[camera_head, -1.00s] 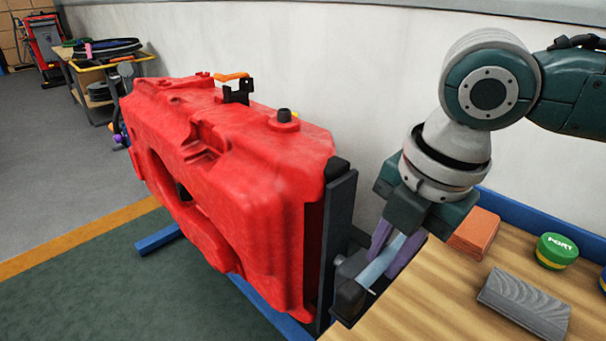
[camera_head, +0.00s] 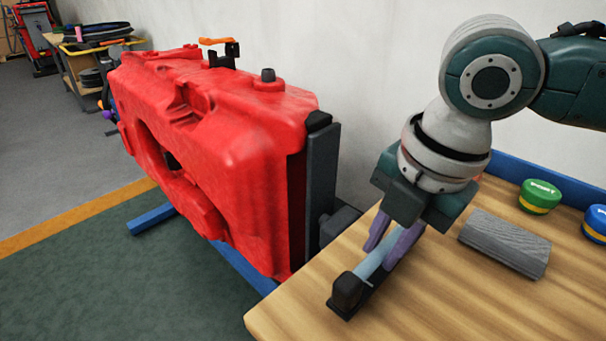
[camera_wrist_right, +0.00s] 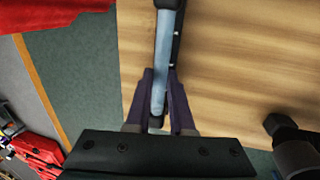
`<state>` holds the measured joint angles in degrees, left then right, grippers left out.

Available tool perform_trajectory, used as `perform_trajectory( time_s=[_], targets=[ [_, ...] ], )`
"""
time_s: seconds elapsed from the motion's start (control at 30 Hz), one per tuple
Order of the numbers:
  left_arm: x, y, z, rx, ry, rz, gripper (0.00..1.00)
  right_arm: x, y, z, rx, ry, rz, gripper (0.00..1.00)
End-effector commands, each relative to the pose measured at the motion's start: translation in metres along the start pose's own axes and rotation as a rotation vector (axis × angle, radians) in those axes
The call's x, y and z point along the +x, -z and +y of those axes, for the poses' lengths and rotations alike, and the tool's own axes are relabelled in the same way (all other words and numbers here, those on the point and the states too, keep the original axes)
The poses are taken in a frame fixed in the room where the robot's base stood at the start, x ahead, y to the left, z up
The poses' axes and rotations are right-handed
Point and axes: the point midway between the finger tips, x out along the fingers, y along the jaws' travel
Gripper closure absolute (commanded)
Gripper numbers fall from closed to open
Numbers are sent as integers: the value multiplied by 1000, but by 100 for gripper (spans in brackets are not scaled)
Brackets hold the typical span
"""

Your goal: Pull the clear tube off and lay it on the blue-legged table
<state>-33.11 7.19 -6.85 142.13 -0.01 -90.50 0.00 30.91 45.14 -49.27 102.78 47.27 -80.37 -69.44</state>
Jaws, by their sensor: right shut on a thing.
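The clear tube (camera_head: 370,265) looks pale blue, with a black end cap and a black strip along it. My right gripper (camera_head: 382,250) is shut on it, its purple fingers on either side. The tube is over the left part of the wooden tabletop (camera_head: 450,310); whether it touches the wood I cannot tell. The table's legs are hidden. In the right wrist view, the tube (camera_wrist_right: 162,60) runs up from between the fingers (camera_wrist_right: 160,85), near the table edge. The red tank (camera_head: 215,150) stands left of the table, apart from the tube. My left gripper is out of view.
A grey block (camera_head: 505,243), a green-and-yellow round tin (camera_head: 539,197) and a blue-and-yellow one (camera_head: 596,224) are on the tabletop's right side. A dark upright post (camera_head: 322,185) stands at the tank's end. The front middle of the tabletop is clear. A wall is behind.

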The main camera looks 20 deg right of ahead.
Motion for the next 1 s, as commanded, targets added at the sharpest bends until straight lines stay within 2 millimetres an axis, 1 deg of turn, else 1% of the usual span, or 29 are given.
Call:
perform_trajectory(
  time_s=[0.03, 0.1, 0.47, 1.0],
  targets=[
    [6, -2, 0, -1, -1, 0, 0, 5, 0, -1, 0, -1, 0, 100],
    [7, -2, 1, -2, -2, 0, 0, 6, 0, -1, 0, -1, -1, 100],
    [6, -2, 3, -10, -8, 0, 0, 5, 0, -1, 0, 0, -1, 100],
    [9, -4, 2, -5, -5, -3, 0, 12, 0, -3, 0, 1, -1, 100]
  ],
)
